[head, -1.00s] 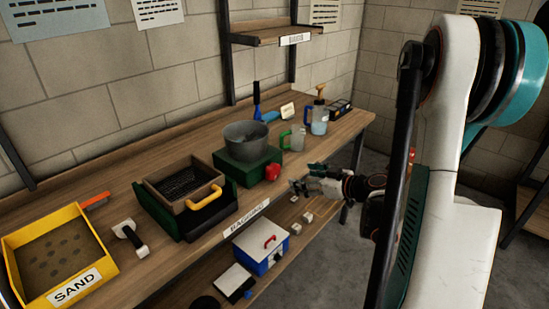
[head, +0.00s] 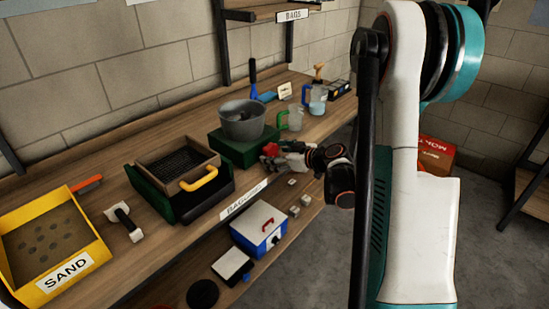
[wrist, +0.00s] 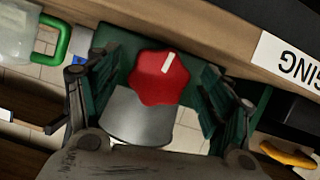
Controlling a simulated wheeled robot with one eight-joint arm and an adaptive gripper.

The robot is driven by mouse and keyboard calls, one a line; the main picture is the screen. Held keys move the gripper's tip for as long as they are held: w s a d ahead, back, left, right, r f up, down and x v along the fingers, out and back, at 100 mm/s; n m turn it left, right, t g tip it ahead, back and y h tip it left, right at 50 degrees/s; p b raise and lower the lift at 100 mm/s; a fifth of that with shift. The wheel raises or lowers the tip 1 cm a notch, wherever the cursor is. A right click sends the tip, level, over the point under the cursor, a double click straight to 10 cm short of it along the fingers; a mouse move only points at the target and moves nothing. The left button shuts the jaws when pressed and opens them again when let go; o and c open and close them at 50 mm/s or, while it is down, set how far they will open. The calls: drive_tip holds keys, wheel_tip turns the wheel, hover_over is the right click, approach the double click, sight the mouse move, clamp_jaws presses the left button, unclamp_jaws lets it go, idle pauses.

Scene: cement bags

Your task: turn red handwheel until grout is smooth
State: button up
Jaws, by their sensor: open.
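The red handwheel (wrist: 159,78) has a lobed rim and a white mark on its face. It sits on the front of the green base (head: 237,147) under a grey bowl (head: 243,119). In the head view the handwheel (head: 270,150) is partly covered by my gripper (head: 272,158). In the wrist view my gripper (wrist: 155,100) is open, with one finger to each side of the handwheel and visible gaps between. The grout inside the bowl cannot be made out.
A green-handled jug (head: 292,118) stands right of the base. A sieve box with a yellow handle (head: 198,179) is on the left, beyond it a yellow SAND tray (head: 97,246). A blue and white box (head: 259,229) sits on the shelf below.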

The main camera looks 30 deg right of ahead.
drive_tip(key=shift+w+a+f, duration=0.15)
drive_tip(key=shift+w+f, duration=0.05)
drive_tip(key=shift+w, duration=0.3)
drive_tip(key=c, duration=1.1)
drive_tip(key=shift+o, duration=0.2)
drive_tip(key=shift+m+y+b, duration=0.3)
drive_tip(key=shift+m+y, duration=0.4)
drive_tip(key=shift+m, duration=0.4)
drive_tip(key=o, duration=1.1)
drive_tip(key=shift+c, duration=0.2)
